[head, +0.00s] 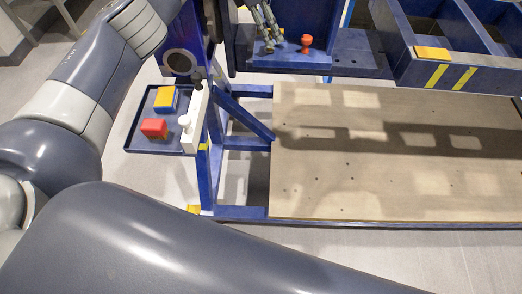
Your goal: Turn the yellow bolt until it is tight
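My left gripper (273,40) reaches down from the top edge of the head view over a blue plate of the jig (285,58). Its fingertips are small and close to the plate, and I cannot tell whether they are apart or shut on something. A red-orange knob-like piece (306,43) stands upright on the plate, just right of the fingers and apart from them. I cannot make out a yellow bolt; it may be hidden by the fingers or out of the picture. My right gripper is not in view.
A blue tray (136,141) at the left holds a yellow-topped block (165,98) and a red block (153,127). A white bar with a knob (185,122) stands at its right edge. Blue open bins (470,73) are at upper right, above a wide wooden board (390,190).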

